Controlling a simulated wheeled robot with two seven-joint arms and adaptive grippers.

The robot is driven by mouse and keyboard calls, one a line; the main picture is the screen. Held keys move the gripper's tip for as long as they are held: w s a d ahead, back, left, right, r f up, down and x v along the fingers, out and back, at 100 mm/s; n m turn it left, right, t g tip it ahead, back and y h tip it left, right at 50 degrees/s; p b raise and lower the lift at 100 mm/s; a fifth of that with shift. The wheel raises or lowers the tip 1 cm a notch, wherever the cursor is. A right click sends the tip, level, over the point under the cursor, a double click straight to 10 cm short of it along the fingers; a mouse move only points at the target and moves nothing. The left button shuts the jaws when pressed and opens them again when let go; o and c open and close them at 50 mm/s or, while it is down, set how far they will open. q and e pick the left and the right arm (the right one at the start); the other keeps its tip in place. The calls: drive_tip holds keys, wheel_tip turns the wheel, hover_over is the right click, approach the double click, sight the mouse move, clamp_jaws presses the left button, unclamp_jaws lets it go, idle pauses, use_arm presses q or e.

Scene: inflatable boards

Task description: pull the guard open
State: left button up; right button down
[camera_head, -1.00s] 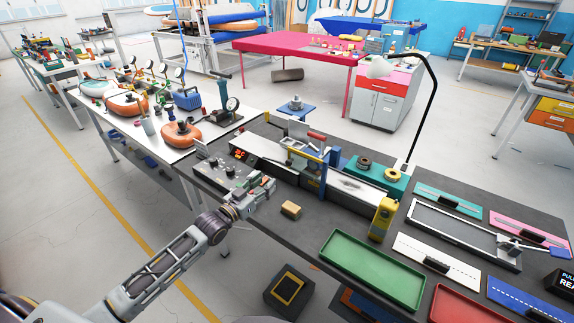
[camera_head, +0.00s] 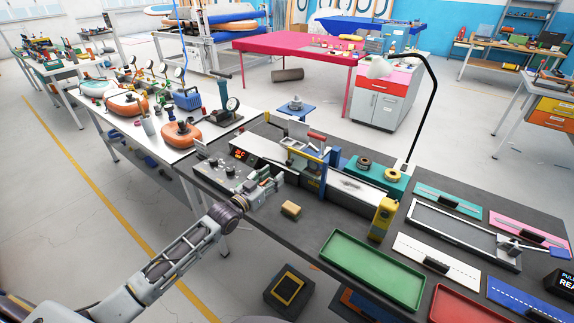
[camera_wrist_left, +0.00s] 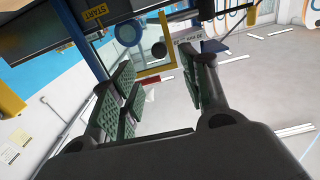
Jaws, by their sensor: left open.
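The machine (camera_head: 308,160) with blue posts stands at the back of the dark bench. In the left wrist view, a yellow-edged frame (camera_wrist_left: 156,71), which looks like the guard, shows just beyond my fingers, near a blue post and a START label (camera_wrist_left: 95,12). My left gripper (camera_head: 272,184) is in front of the machine, above the bench by the grey control box. In the left wrist view my left gripper (camera_wrist_left: 168,82) has its green-padded fingers apart, with nothing clearly between them. I cannot tell whether a finger touches the yellow frame. My right gripper is not in view.
A grey control box (camera_head: 222,172) lies beside the gripper. A tan block (camera_head: 290,209), a yellow device (camera_head: 381,219) and a green tray (camera_head: 372,268) are on the bench to the right. Bare bench lies around the tan block.

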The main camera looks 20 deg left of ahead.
sight(288, 163)
use_arm(q)
drive_tip(key=shift+x, duration=4.7)
drive_tip(key=shift+f, duration=0.1)
clamp_jaws()
